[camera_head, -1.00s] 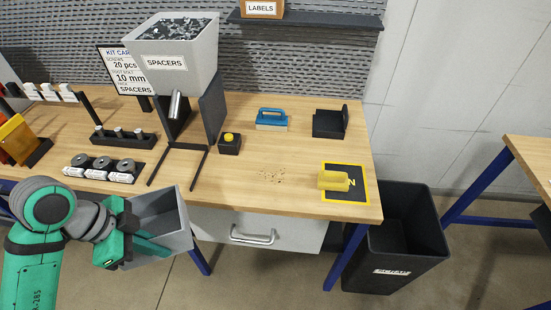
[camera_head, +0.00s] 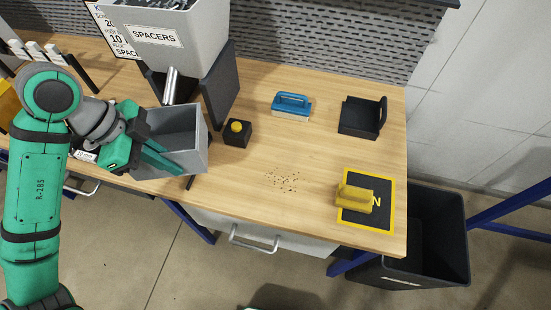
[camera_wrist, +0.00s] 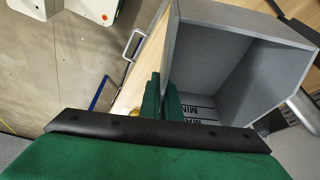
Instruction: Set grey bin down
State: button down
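The grey bin (camera_head: 193,158) is an open-topped box at the left of the head view, in front of the spacers hopper. My gripper (camera_head: 168,160) is shut on the bin's wall. In the wrist view the gripper's green fingers (camera_wrist: 161,98) lie on either side of the wall. The bin (camera_wrist: 212,58) looks empty there, with MIN and MAX marks inside. The bin overlaps the front part of the wooden workbench (camera_head: 235,185) in the picture; whether its underside touches the bench or the hopper stand is hidden.
The spacers hopper (camera_head: 205,45) with its metal spout (camera_head: 171,85) stands behind the bin. A black box with a yellow button (camera_head: 237,132), a blue-handled brush (camera_head: 292,104), brown crumbs (camera_head: 283,180), a black holder (camera_head: 362,117) and a yellow block (camera_head: 355,197) on a mat lie rightward.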

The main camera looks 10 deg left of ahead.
jog(key=w+d, duration=0.3)
jog(key=d, duration=0.5)
jog(key=w+d, duration=0.3)
jog(key=d, duration=0.6)
jog(key=shift+w+a+f, duration=0.1)
jog(key=shift+a+f, duration=0.05)
jog(key=shift+f, duration=2.85)
jog(key=shift+w+a+f, duration=0.1)
jog(key=shift+f, duration=2.9)
jog(key=shift+s, duration=0.1)
jog(key=c, duration=2.4)
grip_release()
jog(key=shift+f, duration=0.1)
jog(key=shift+c, duration=0.2)
jog(key=o, duration=0.4)
jog(key=shift+o, duration=0.2)
